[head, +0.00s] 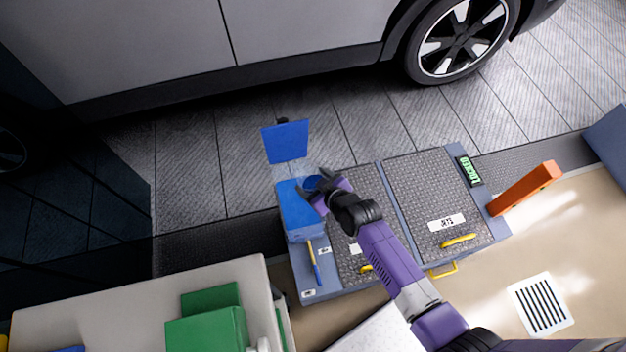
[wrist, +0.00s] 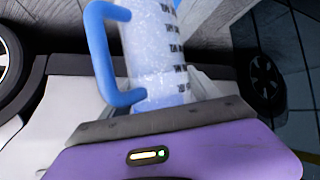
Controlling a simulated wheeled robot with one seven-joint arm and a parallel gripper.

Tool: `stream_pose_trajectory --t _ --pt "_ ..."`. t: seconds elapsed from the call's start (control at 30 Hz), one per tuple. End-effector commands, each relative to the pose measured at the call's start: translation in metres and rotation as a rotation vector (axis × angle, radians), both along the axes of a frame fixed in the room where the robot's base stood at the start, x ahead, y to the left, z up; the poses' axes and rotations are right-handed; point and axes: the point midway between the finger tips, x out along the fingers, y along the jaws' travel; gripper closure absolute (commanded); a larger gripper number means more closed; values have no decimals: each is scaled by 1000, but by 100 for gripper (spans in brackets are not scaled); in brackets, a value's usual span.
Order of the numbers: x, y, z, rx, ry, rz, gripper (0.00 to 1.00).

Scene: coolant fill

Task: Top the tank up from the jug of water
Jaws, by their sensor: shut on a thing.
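My gripper (head: 322,188) is at the left end of the workbench-like case in the head view, beside a blue box (head: 299,212). In the wrist view the jug (wrist: 155,45) is clear, with dark measuring marks and a blue handle (wrist: 102,55) on its left. My gripper (wrist: 190,112) is shut on the jug. Pale, bluish water seems to show inside it; its level is hard to tell. In the head view the jug is mostly hidden by my gripper; a small round blue patch there may be part of it. I cannot tell for sure which blue part is the tank.
An upright blue panel (head: 285,141) stands behind the blue box. A blue and yellow tool (head: 314,262) lies in front of it. Ridged dark panels (head: 432,190), an orange bar (head: 526,188) and a green display (head: 469,170) are to the right. A grey car (head: 200,45) stands behind.

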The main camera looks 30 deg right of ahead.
Motion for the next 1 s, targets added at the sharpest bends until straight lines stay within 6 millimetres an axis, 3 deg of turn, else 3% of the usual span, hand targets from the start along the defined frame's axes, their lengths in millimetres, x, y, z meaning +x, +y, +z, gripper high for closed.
stream_pose_trajectory --t 1.0 --pt "1 0 2 -27 42 1 98"
